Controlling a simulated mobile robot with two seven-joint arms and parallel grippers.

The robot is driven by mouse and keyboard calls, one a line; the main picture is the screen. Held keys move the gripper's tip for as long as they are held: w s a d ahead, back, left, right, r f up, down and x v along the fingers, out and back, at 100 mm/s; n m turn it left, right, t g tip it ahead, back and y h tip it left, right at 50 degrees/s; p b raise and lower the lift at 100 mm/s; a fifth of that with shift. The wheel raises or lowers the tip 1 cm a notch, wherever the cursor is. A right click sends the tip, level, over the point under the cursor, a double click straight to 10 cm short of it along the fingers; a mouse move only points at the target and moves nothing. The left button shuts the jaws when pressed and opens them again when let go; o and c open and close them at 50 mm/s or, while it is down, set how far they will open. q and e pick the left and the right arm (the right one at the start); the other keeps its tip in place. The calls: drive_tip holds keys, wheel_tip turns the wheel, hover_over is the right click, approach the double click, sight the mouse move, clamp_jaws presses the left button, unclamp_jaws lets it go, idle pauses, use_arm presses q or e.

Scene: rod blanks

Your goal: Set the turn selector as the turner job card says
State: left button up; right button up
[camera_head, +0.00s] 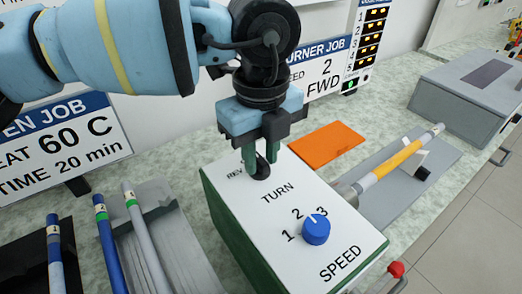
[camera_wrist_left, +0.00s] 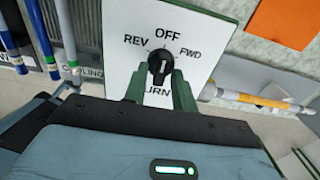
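The turn selector is a black knob (camera_head: 262,170) on the white-topped green control box (camera_head: 300,215); the wrist view shows it (camera_wrist_left: 160,66) amid REV, OFF and FWD labels. Its white mark points roughly at OFF. My left gripper (camera_head: 260,160) comes down from above, its green fingers on both sides of the knob, seemingly closed against it. The fingers (camera_wrist_left: 160,88) partly cover the TURN label in the wrist view. The turner job card (camera_head: 328,70) is partly hidden behind my arm; it reads 2 and FWD. My right gripper is not in view.
The blue speed knob (camera_head: 316,229) sits nearby on the box, its mark near 2. An orange plate (camera_head: 327,143) lies behind. A yellow rod (camera_head: 395,160) is at right, several blank rods (camera_head: 107,240) at left. An oven card (camera_head: 65,145) stands at left.

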use_arm(q)
clamp_jaws()
